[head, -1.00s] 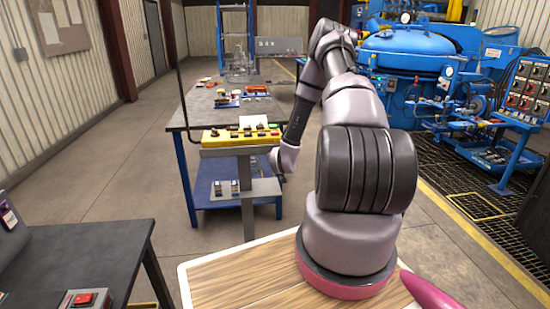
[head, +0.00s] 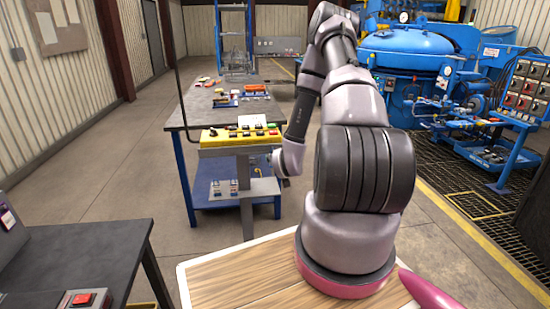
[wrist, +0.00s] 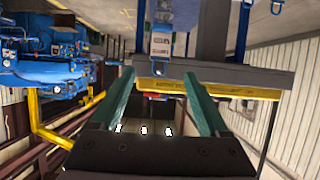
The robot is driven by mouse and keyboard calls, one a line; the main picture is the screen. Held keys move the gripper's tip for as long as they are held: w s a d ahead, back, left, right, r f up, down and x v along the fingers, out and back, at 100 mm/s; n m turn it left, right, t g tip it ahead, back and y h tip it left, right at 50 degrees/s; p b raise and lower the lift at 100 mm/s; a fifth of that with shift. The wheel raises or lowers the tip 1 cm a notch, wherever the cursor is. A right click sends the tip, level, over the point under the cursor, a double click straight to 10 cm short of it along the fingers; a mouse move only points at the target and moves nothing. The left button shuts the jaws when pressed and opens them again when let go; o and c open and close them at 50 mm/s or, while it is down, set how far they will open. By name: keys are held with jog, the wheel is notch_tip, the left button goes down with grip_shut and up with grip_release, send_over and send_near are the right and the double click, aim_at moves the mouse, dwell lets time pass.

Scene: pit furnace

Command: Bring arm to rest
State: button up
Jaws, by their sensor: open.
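My arm rises from the wooden-topped base in the head view and bends over and down on its far side. Its wrist end hangs beside the yellow button panel (head: 240,136), to the panel's right. In the wrist view my gripper (wrist: 157,85) shows two green fingers spread apart, with nothing between them. The grey post and yellow-edged panel (wrist: 190,88) appear beyond the fingertips in that view. I cannot tell the exact gap between fingers and panel. In the head view the gripper's fingers are mostly hidden.
A grey workbench (head: 205,110) with small parts stands behind the panel. A dark table (head: 80,255) with a red switch (head: 83,299) is at lower left. The blue furnace vessel (head: 408,55) and a control board (head: 525,90) stand at right. Open floor lies at left.

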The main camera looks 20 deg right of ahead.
jog(key=s+a+r+g+y, duration=0.1)
jog(key=a+r, duration=0.1)
jog(key=r, duration=0.7)
jog(key=s+a+r+g, duration=0.1)
jog(key=s+a+r, duration=0.1)
jog(key=r, duration=0.6)
jog(key=s+a+r+y, duration=0.1)
jog(key=a+r, duration=0.2)
jog(key=r, duration=0.6)
jog(key=s+a+r+g+y, duration=0.1)
jog(key=s+a+r, duration=0.2)
jog(key=s+r, duration=0.2)
jog(key=s+a+r+g+y, duration=0.1)
jog(key=s+a+r, duration=0.2)
jog(key=s, duration=0.9)
jog(key=s+a+r+m+g+y, duration=0.1)
jog(key=s+a+r, duration=0.2)
jog(key=s+r, duration=0.3)
jog(key=s, duration=0.2)
jog(key=shift+s+r+g+y, duration=0.3)
jog(key=shift+r+y, duration=0.1)
jog(key=shift+a, duration=0.1)
